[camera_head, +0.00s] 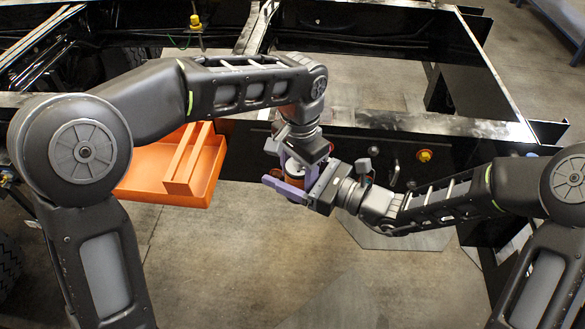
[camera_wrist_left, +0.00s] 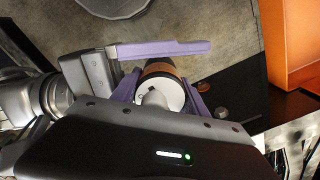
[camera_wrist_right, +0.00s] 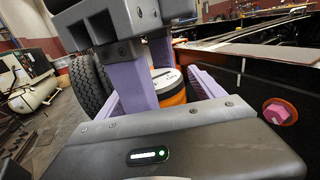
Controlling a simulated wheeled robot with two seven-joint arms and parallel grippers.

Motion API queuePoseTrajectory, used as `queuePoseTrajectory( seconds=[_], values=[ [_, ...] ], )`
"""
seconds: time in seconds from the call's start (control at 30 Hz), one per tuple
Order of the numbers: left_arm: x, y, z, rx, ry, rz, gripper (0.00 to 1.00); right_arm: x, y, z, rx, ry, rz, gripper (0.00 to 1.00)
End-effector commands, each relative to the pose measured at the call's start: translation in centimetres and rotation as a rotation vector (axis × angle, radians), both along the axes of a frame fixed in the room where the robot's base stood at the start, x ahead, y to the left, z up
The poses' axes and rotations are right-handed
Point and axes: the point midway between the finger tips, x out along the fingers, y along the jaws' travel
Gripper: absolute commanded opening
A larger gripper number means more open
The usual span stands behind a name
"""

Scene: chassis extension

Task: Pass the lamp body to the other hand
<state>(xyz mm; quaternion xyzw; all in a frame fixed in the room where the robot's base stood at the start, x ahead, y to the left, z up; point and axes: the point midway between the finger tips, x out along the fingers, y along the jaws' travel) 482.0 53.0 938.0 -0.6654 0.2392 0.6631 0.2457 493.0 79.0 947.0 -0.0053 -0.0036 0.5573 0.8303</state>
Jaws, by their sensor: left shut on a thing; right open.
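The lamp body (camera_wrist_left: 165,90) has a pale round end, an orange-brown band and a dark part. My left gripper (camera_wrist_left: 163,80) is shut on it, a purple finger on either side. In the head view my left gripper (camera_head: 296,190) points down, and the lamp body is mostly hidden by both grippers. My right gripper (camera_head: 291,184) comes in from the right and is open. In the right wrist view its purple fingers (camera_wrist_right: 158,84) stand on both sides of the lamp body (camera_wrist_right: 166,88); I cannot tell whether they touch it.
An orange tray (camera_head: 160,168) with a divided section lies left of the grippers. The floor (camera_head: 260,250) in front is clear. The two grippers are very close together.

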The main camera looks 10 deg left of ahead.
Motion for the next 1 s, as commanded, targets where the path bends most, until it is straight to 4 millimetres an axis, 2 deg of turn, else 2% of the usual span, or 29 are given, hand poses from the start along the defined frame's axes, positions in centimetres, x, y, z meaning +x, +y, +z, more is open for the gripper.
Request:
queuePoseTrajectory(
  seconds=[0.07, 0.17, 0.97, 1.0],
  values=[
    [0.01, -0.01, 0.03, -0.001, -0.001, 0.0, 0.06, -0.01, -0.02, 0.0, 0.0, 0.0, 0.0, 0.77],
    [0.01, -0.01, 0.03, -0.001, -0.001, 0.0, 0.06, -0.01, -0.03, 0.0, 0.0, 0.0, 0.0, 0.71],
    [0.0, 0.0, 0.02, 0.0, 0.0, 0.0, 0.06, 0.01, -0.06, 0.0, 0.0, 0.0, -0.001, 0.06],
    [0.0, 0.0, 0.03, 0.0, 0.0, 0.0, 0.55, 0.01, -0.05, 0.04, 0.001, 0.0, 0.0, 0.06]
  ],
)
